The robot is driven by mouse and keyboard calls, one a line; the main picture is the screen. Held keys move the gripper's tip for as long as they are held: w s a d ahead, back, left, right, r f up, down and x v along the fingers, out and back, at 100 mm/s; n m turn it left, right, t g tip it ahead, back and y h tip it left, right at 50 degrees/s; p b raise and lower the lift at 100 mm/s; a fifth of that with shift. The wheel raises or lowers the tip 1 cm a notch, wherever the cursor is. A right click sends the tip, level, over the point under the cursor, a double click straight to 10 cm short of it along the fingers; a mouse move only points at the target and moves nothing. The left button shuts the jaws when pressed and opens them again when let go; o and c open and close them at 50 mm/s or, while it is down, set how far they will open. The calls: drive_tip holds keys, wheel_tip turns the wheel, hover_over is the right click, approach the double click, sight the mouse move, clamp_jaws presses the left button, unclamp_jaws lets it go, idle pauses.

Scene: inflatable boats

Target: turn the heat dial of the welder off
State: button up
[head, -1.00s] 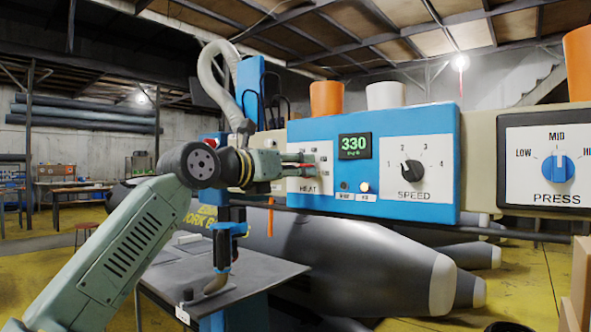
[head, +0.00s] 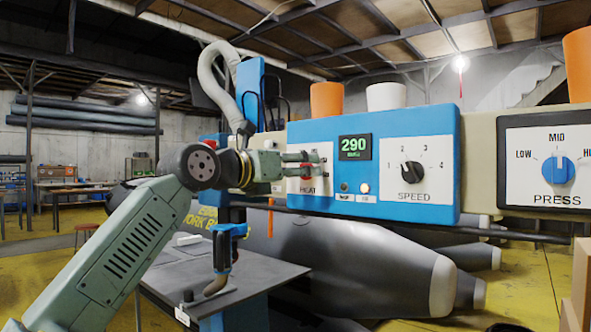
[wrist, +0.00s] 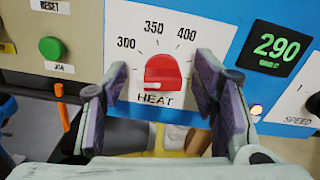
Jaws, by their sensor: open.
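The red heat dial (wrist: 162,72) sits on a white plate marked HEAT with 300, 350 and 400 around it. In the head view the dial (head: 307,170) is partly hidden by my fingers. My gripper (wrist: 164,82) is open, one finger to the left of the dial and one to the right, with a visible gap on both sides. It also shows at the panel in the head view (head: 312,164). The dial's exact pointer direction is hard to tell. The welder's green display (head: 355,147) reads 290, and so does the display in the wrist view (wrist: 276,48).
The speed dial (head: 412,172) is to the right on the blue panel, and the blue press dial (head: 557,169) farther right. Orange and white cups stand on top. A grey table (head: 240,267) lies below.

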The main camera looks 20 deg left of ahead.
drive_tip(key=v, duration=1.2)
